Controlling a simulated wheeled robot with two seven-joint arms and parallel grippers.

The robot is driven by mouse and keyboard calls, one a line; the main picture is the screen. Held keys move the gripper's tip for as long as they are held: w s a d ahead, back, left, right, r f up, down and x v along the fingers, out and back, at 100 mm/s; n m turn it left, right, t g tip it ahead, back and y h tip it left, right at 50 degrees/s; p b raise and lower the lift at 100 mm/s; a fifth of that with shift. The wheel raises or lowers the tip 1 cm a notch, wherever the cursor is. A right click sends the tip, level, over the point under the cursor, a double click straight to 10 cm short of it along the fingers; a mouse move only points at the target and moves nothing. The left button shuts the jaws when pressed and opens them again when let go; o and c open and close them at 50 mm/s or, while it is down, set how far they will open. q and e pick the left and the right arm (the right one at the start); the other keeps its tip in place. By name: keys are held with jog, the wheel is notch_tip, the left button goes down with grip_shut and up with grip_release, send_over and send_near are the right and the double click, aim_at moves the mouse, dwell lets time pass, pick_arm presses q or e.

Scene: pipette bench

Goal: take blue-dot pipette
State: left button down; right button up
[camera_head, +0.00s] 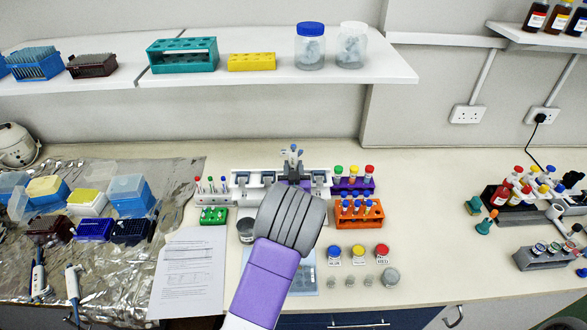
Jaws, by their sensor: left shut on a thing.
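My left gripper (294,180) reaches up over the middle of the bench and is shut on a pipette (292,155) at the white pipette stand (243,193). Only the pipette's pale top with bluish parts shows above the dark fingers; my wrist hides the rest. I cannot tell whether it is still seated in the stand, and a blue dot is too small to make out. Grey holders show along the stand on both sides of the gripper. My right gripper is not in view.
Small capped jars (358,255) stand in front. Two other pipettes (73,282) are on the left foil. A shelf (280,75) hangs above.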

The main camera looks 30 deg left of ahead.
aim_at(294, 156)
pick_arm(q)
jog(key=c, duration=1.5)
grip_release()
grip_shut()
jog(key=shift+r, duration=0.1)
jog(key=shift+r+p, duration=1.6)
jog(key=shift+r, duration=0.95)
jog(key=v, duration=0.8)
jog(key=shift+s, duration=0.25)
jog(key=shift+d, duration=0.1)
